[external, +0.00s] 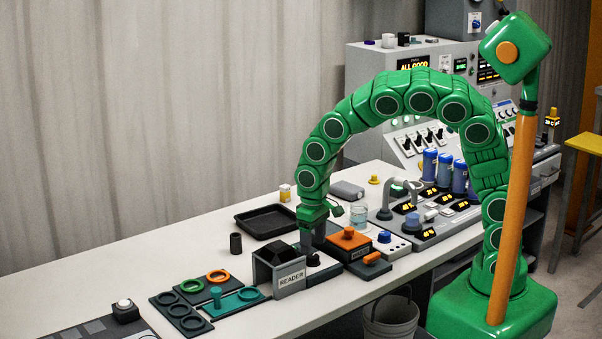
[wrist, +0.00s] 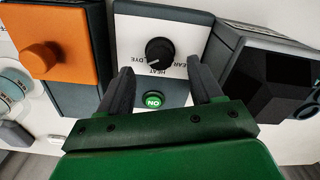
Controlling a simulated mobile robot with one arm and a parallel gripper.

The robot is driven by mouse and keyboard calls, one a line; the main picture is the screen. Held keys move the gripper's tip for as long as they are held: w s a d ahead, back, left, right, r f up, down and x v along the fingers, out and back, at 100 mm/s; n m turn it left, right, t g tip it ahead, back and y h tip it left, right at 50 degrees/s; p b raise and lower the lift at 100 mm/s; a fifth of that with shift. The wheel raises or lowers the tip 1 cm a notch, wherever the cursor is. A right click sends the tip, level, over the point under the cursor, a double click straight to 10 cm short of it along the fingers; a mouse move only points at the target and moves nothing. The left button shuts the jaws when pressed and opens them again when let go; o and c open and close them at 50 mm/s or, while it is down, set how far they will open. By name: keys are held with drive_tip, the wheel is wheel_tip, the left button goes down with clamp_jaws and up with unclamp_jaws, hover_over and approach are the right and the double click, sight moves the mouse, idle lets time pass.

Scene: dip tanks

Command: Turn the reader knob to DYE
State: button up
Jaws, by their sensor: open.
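The reader knob (wrist: 159,51) is a round black dial with a small white mark on a white panel (wrist: 190,38). Its mark points down in the wrist view, near the label HEAT. DYE and a label partly covered by a finger, ending in "AR", also show. My gripper (wrist: 163,75) is open, its dark fingers on either side below the knob, not closed on it. A lit green button (wrist: 153,100) shows between the fingers. In the external view my gripper (external: 309,246) reaches down beside the box marked READER (external: 291,281); the fingers mostly cover the knob there.
An orange-topped box (external: 348,239) with an orange knob stands close on the right of my gripper. The dark reader box is close on the other side. A black tray (external: 265,222), a dark cup (external: 236,243) and a teal holder (external: 233,303) stand on the bench.

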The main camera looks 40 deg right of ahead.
sight(313, 255)
wheel_tip(313, 255, up, 4)
drive_tip(key=shift+f, duration=0.2)
idle(0.3)
